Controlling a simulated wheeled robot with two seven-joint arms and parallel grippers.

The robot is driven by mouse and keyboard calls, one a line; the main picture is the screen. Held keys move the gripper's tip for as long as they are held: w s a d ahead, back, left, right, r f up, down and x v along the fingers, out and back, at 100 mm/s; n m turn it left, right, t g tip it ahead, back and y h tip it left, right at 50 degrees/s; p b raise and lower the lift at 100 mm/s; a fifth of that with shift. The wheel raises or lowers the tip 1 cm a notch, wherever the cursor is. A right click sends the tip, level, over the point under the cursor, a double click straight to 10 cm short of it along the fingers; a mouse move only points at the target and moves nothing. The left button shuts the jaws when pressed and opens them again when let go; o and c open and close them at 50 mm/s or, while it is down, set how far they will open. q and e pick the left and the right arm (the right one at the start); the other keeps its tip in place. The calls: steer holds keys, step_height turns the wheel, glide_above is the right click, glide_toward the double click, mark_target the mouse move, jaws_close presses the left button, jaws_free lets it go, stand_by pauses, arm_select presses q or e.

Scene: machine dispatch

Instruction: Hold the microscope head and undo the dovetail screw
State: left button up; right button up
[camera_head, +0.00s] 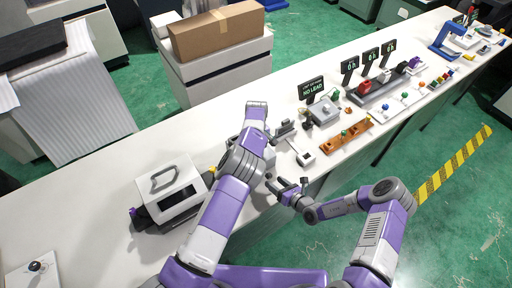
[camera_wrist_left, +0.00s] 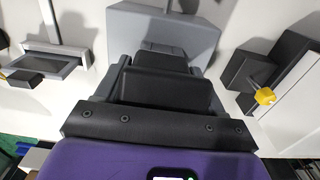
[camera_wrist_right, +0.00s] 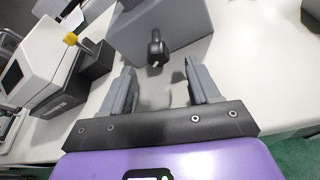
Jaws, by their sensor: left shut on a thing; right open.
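The microscope head, a grey block, shows in the left wrist view (camera_wrist_left: 165,35) and in the right wrist view (camera_wrist_right: 165,25). My left gripper (camera_wrist_left: 160,72) is shut on it, with the dark pads close together. In the head view my left arm hides most of this spot. The dovetail screw (camera_wrist_right: 156,48), a black knob, sticks out of the grey block's near side. My right gripper (camera_wrist_right: 160,78) is open, its two fingers either side of the line to the screw and short of it. In the head view my right gripper (camera_head: 281,188) is at the bench's front edge.
A white machine with a handle (camera_head: 170,188) stands left on the bench; its yellow knob (camera_wrist_right: 70,39) is near the head. To the right are a small grey device (camera_head: 305,156), an orange rack (camera_head: 345,140), a "NO LEAD" sign (camera_head: 312,89) and several small parts.

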mark_target(271, 177)
steer(key=shift+s+d+r+g, duration=0.1)
steer(key=shift+s+d+g, duration=0.05)
steer(key=shift+s+g, duration=0.2)
steer(key=shift+w+a, duration=0.7)
steer(key=shift+w, duration=0.3)
steer(key=shift+w+a, duration=0.7)
steer(key=shift+w, duration=0.25)
steer(key=c, duration=1)
